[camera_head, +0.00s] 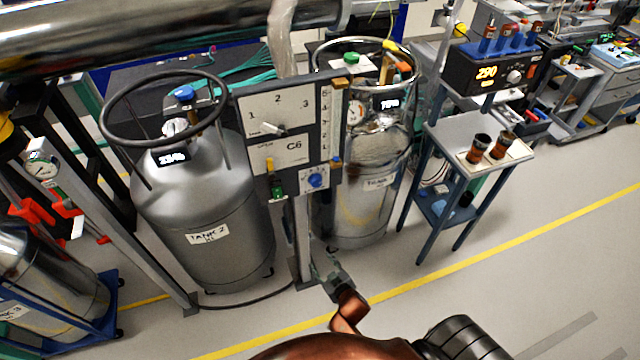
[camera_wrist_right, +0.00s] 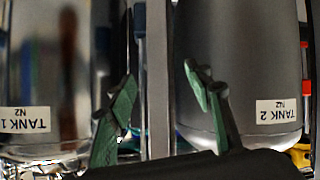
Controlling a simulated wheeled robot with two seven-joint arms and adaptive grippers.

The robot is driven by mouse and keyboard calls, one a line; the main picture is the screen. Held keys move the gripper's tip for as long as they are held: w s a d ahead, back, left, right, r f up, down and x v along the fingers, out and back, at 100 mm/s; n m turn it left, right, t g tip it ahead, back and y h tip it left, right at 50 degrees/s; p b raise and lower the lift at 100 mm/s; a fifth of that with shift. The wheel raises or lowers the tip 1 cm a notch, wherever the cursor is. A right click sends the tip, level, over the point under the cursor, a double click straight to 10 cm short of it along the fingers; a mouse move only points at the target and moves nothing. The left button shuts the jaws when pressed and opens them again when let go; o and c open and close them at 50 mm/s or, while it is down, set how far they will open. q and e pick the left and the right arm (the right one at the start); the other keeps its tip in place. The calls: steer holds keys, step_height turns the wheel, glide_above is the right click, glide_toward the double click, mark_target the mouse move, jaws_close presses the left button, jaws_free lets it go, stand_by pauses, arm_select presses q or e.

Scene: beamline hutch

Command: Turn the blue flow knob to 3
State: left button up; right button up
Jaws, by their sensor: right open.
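The blue flow knob (camera_head: 315,180) sits on a small white dial plate at the lower right of the grey panel (camera_head: 258,151), between two tanks. The dial marks are too small to read, so I cannot tell its setting. My right gripper (camera_head: 324,262) is below the panel, near its post, apart from the knob and empty. In the right wrist view my right gripper (camera_wrist_right: 160,75) shows two green-padded fingers spread apart, with the post behind them. That view is upside down and does not show the knob. My left gripper is out of view.
Tank 2 (camera_head: 205,205) with a ring handle and a blue-topped valve (camera_head: 184,92) stands left of the panel. Shiny Tank 1 (camera_head: 365,205) stands right behind it. A green switch (camera_head: 277,188) is beside the knob. A small table (camera_head: 460,140) stands right; floor in front is clear.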

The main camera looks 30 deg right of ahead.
steer(key=w+d+r+t+h, duration=0.1)
steer(key=w+r+t, duration=0.1)
steer(key=r, duration=0.7)
steer(key=w+d+r+t, duration=0.1)
steer(key=w+r, duration=0.1)
steer(key=r, duration=0.7)
steer(key=m+t+h+p, duration=0.1)
steer(key=t+h, duration=0.1)
glide_toward(317, 183)
steer(key=w, duration=0.1)
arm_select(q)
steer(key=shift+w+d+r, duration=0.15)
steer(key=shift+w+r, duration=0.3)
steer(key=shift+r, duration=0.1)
arm_select(e)
steer(key=x, duration=0.8)
steer(key=shift+d, duration=0.1)
steer(key=shift+c, duration=0.3)
steer(key=c, duration=1.1)
